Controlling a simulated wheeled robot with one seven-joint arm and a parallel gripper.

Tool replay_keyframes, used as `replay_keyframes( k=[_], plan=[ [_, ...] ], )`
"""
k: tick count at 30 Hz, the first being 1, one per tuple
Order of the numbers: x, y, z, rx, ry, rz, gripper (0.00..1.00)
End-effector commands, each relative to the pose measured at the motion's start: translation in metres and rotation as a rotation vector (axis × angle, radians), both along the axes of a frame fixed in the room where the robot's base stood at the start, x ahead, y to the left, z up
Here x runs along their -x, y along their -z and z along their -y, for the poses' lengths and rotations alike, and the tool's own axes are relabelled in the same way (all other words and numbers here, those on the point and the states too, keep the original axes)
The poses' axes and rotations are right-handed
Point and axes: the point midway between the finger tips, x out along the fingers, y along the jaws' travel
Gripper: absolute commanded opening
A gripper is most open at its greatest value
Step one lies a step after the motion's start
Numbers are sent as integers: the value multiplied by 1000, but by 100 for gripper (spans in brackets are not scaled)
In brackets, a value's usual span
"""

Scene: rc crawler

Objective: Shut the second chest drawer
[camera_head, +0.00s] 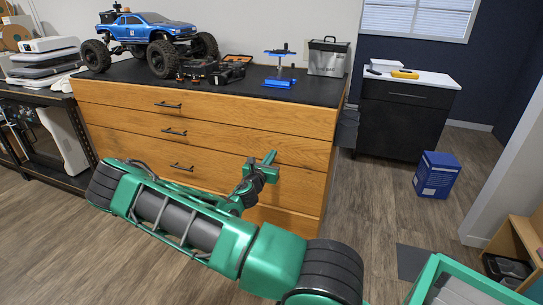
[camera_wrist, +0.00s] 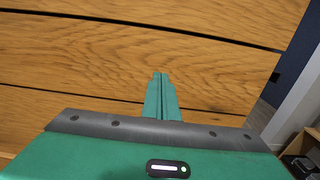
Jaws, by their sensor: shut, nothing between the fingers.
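The wooden chest (camera_head: 120,93) has stacked drawers with dark bar handles. The second drawer (camera_head: 300,153) is the one below the top drawer, with its handle (camera_head: 174,132) left of centre. I see no clear gap showing it pulled out, and cannot tell whether it is fully flush. My gripper (camera_head: 271,155) is shut and empty, in front of the right half of the chest. In the wrist view, the closed fingers (camera_wrist: 161,78) point at the wooden fronts (camera_wrist: 120,55), between two dark seams. I cannot tell whether the fingertips touch the wood. My arm hides the lower fronts.
A blue toy truck (camera_head: 150,27), a blue stand (camera_head: 279,68) and a grey toolbox (camera_head: 328,56) stand on the chest top. A black cabinet (camera_head: 403,120) and a blue box (camera_head: 437,175) are at the right. The floor between chest and box is clear.

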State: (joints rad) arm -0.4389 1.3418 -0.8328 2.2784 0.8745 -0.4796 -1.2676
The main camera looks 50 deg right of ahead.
Motion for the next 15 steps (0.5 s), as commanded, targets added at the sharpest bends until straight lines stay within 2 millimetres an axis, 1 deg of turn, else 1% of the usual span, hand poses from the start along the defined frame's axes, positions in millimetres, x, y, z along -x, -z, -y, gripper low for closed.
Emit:
replay_keyframes(
  k=[3,9,15],
  plan=[
    [10,1,-25,-2,0,-5,0],
    [28,2,-63,-3,0,-6,0],
    [40,2,-89,-4,1,-5,0]
  ],
)
